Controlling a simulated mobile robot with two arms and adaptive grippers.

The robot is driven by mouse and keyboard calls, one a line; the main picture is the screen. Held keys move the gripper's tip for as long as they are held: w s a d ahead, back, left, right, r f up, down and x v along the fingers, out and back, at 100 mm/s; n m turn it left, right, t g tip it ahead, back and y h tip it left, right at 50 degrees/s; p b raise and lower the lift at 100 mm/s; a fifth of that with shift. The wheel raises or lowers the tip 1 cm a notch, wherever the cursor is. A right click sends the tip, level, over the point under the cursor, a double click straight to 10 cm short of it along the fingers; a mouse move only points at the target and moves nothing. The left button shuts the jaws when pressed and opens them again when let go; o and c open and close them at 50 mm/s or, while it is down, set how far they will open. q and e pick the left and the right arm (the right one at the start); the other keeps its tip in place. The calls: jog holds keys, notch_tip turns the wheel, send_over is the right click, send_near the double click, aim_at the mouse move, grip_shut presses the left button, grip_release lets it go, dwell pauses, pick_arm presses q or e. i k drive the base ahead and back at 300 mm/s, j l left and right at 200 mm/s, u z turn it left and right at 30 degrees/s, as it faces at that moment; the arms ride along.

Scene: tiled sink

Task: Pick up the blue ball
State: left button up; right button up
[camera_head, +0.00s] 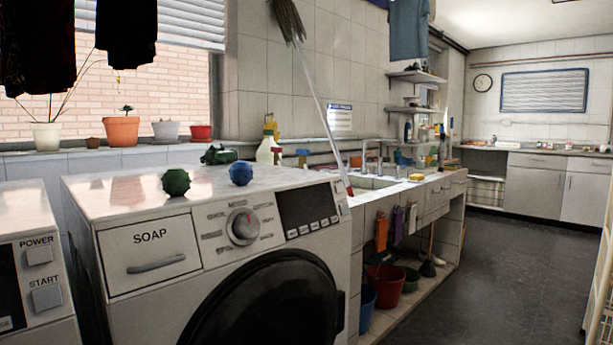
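The blue ball (241,173) is small and knobbly. It sits on the white top of the washing machine (115,187), close to the front edge and above the control dial. A dark green ball (176,182) of similar size and shape sits to its left, with a gap between them. Neither of my grippers shows in the head view, and nothing touches the blue ball.
A green object (218,155) and a bottle (265,150) stand behind the balls. A broom handle (322,110) leans to the right, near the sink (372,183). Flower pots (122,131) line the window sill. Dark floor (500,270) is open at right.

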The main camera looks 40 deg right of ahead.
aim_at(240, 172)
jog(key=z, duration=1.05)
jog(key=i+j, duration=0.1)
